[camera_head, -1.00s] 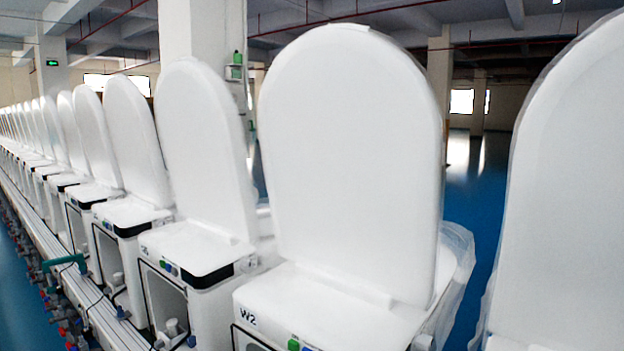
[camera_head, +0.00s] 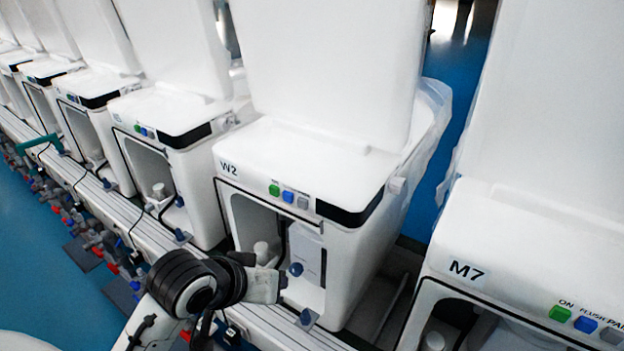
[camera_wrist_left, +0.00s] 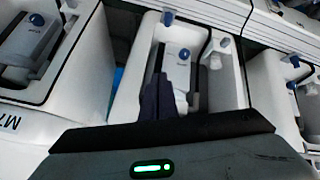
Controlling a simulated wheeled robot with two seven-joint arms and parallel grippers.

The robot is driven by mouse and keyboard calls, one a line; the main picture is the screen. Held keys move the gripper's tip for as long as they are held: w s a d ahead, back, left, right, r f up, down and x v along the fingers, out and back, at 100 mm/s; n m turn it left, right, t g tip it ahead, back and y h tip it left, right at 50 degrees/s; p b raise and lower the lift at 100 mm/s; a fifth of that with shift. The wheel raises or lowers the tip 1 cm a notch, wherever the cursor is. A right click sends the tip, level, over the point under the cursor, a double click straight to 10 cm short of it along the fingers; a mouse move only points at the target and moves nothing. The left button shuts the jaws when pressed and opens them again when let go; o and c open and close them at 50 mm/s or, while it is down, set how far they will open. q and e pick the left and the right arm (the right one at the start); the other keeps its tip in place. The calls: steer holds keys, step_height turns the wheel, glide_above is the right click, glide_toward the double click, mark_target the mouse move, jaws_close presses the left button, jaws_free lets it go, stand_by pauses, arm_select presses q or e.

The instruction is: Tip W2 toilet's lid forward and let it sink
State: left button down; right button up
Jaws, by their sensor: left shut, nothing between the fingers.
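The W2 toilet (camera_head: 300,165) stands in the middle of the head view, with its W2 label on the near top edge. Its white lid (camera_head: 330,65) stands upright behind the tank top, and its upper end is cut off by the picture's top edge. My left gripper (camera_head: 280,284) is low in front of W2's open front bay, well below the lid. It is shut and empty. Its dark fingers (camera_wrist_left: 165,98) show together in the left wrist view, over an open bay with a blue-knobbed valve. My right gripper is out of view.
The M7 toilet (camera_head: 520,260) stands close on the right, its lid (camera_head: 560,100) also upright. More toilets with raised lids (camera_head: 170,45) run off to the left. A rail with hoses and valves (camera_head: 110,240) runs along the front. Blue floor (camera_head: 40,270) is clear at lower left.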

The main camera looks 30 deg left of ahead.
arm_select(q)
steer(key=w+a+r+n+t, duration=0.2)
steer(key=w+r+n, duration=0.15)
steer(key=r, duration=0.45)
steer(key=w+a+r+n+t, duration=0.2)
steer(key=w+r, duration=0.2)
steer(key=r, duration=0.4)
steer(key=w+a+r+n+t, duration=0.2)
steer(key=w+r, duration=0.2)
steer(key=r, duration=0.4)
steer(key=s+a+r+n+t+h, duration=0.1)
steer(key=a+r+n+t, duration=0.15)
steer(key=r, duration=0.85)
steer(key=s+a+r+n+t, duration=0.1)
steer(key=s+r+n+t, duration=0.2)
steer(key=r, duration=0.7)
steer(key=w+r+p, duration=0.1)
steer(key=w, duration=0.8)
steer(key=shift+d+r+n, duration=0.15)
steer(key=shift+r+n, duration=0.15)
steer(key=shift+w, duration=0.15)
